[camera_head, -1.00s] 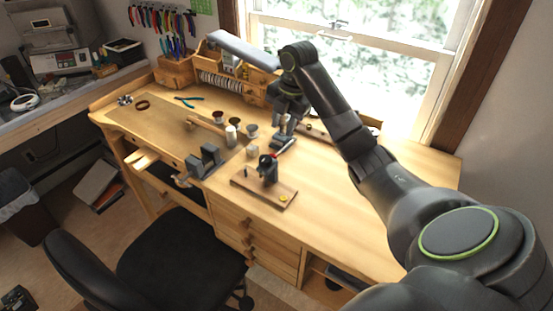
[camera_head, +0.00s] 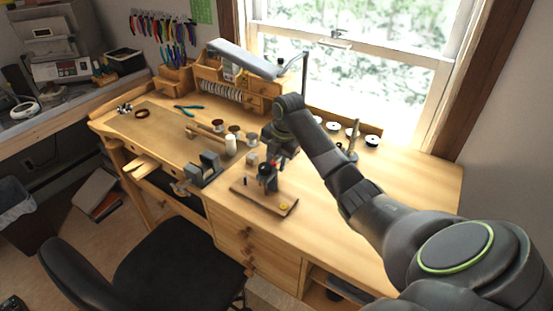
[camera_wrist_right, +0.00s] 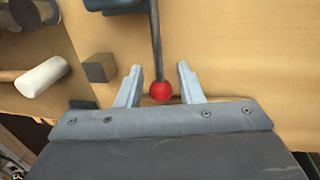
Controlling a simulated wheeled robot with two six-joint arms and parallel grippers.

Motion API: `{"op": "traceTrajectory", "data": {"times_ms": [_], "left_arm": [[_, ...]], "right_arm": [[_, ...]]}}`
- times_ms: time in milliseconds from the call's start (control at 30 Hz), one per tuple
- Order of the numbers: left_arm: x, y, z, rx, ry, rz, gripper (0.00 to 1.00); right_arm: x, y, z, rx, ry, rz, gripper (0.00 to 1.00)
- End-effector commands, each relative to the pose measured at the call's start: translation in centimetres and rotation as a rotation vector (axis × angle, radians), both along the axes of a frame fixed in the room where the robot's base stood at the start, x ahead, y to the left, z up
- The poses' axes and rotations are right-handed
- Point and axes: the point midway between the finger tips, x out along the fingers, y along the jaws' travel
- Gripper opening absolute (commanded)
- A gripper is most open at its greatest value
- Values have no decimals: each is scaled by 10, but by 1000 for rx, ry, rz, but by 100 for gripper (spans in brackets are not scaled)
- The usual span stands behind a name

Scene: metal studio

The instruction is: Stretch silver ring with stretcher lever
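The ring stretcher (camera_head: 267,178) stands on a wooden base board (camera_head: 262,196) near the front edge of the bench. Its lever (camera_wrist_right: 156,45) is a thin grey rod with a red ball knob (camera_wrist_right: 160,91). My right gripper (camera_wrist_right: 156,82) is open, and the knob is between its two fingers with a gap on each side. In the head view my right gripper (camera_head: 276,155) is partly hidden behind its own wrist at the stretcher. A small yellow disc (camera_head: 284,206) lies on the base board; I cannot tell whether it is the ring. My left gripper is not in view.
A grey block tool (camera_head: 204,168) stands left of the stretcher. A small grey cube (camera_wrist_right: 99,68) and a white-headed mallet (camera_wrist_right: 41,76) lie beside the gripper. Spools (camera_head: 333,127) stand at the back. The right part of the bench (camera_head: 420,178) is clear.

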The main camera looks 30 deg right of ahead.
Motion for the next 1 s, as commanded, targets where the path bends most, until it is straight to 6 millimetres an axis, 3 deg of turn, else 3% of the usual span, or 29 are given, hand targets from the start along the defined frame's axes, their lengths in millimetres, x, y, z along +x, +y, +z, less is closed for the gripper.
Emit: {"op": "traceTrajectory", "data": {"times_ms": [133,367,1000], "left_arm": [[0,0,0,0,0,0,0],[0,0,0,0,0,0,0],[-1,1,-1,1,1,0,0]], "right_arm": [[0,0,0,0,0,0,31],[0,0,0,1,1,0,1],[0,3,-1,8,6,3,0]]}}
